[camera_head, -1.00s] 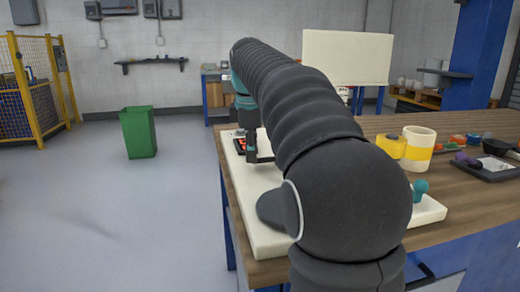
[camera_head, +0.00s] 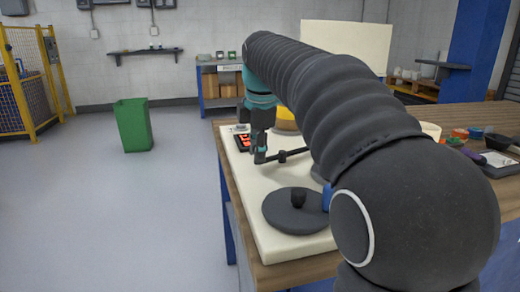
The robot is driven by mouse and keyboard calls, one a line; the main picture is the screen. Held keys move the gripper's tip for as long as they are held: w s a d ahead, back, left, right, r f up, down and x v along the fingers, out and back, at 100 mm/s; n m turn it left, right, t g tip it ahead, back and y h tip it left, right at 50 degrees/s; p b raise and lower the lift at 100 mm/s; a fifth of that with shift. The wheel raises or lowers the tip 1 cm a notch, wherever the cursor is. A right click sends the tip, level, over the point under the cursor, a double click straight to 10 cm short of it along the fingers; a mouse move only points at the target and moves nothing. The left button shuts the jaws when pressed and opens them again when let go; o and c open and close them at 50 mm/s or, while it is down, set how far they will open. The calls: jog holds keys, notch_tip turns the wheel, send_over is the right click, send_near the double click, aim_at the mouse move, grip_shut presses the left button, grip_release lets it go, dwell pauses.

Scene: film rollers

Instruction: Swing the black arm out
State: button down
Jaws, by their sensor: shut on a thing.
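The black arm (camera_head: 295,153) is a thin dark bar with a small round block on it, low over the cream base board (camera_head: 262,238). My gripper (camera_head: 260,157) points down at the bar's left end and is shut on it; the fingertips are small and partly dark against it. The bar's right end passes behind my own arm. A flat black disc (camera_head: 280,213) with an upright knob lies on the board's near part, apart from my gripper.
A red-lit panel (camera_head: 242,142) sits on the board just left of my gripper. A yellow roller (camera_head: 287,121) stands behind, partly hidden. Small coloured items and a dark tray lie on the table's right. A green bin (camera_head: 133,125) stands on the open floor at left.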

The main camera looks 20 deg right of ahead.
jog(key=c, duration=0.9)
grip_release()
jog(key=shift+s+a, duration=0.1)
jog(key=shift+o, duration=0.2)
jog(key=shift+r, duration=0.5)
notch_tip(320, 180, up, 11)
jog(key=s, duration=0.2)
jog(key=shift+s+f, duration=0.1)
jog(key=shift+s, duration=0.05)
jog(key=shift+d, duration=0.2)
